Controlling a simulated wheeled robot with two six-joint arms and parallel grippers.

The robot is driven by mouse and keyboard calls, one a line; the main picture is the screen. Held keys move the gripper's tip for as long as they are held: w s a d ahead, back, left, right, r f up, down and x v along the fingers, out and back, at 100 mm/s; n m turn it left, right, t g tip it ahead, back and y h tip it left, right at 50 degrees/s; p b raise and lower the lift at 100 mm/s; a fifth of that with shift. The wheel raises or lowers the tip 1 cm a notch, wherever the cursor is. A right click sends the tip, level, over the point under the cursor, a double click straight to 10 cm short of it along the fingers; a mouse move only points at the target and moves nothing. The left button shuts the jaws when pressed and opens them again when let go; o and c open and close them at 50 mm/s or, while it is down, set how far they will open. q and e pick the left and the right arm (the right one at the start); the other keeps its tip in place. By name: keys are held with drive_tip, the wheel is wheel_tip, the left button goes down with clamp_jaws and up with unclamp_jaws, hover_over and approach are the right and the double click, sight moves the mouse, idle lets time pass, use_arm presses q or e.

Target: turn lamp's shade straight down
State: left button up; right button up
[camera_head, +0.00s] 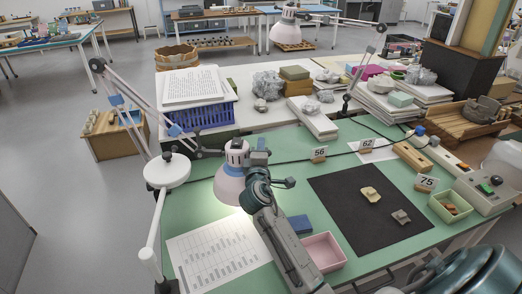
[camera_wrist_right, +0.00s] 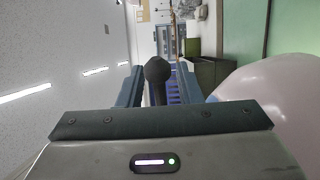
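Light falls on the printed sheet below. My right gripper (camera_head: 258,158) is beside the top of the shade on its right. In the right wrist view, a dark round knob on a stem (camera_wrist_right: 157,72) stands between my open fingers (camera_wrist_right: 158,88), with gaps on both sides. The shade (camera_wrist_right: 265,105) fills the right there. My left gripper is out of view.
A pink tray (camera_head: 323,252) and a blue block (camera_head: 299,224) lie close to my right arm. A black mat (camera_head: 355,222) with two sherds is to the right. A round white piece (camera_head: 167,171) on a post stands left. A blue crate (camera_head: 207,115) is behind.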

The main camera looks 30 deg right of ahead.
drive_tip(key=shift+s+a+f, duration=0.1)
drive_tip(key=shift+s+a, duration=0.05)
drive_tip(key=shift+s, duration=0.05)
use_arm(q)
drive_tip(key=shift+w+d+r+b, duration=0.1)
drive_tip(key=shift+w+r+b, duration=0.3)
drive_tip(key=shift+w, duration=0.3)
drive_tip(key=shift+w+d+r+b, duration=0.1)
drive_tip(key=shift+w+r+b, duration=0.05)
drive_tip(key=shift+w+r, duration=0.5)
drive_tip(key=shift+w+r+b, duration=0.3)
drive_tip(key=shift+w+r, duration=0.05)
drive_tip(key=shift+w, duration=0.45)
use_arm(e)
drive_tip(key=v, duration=1)
drive_tip(key=shift+s+a, duration=0.1)
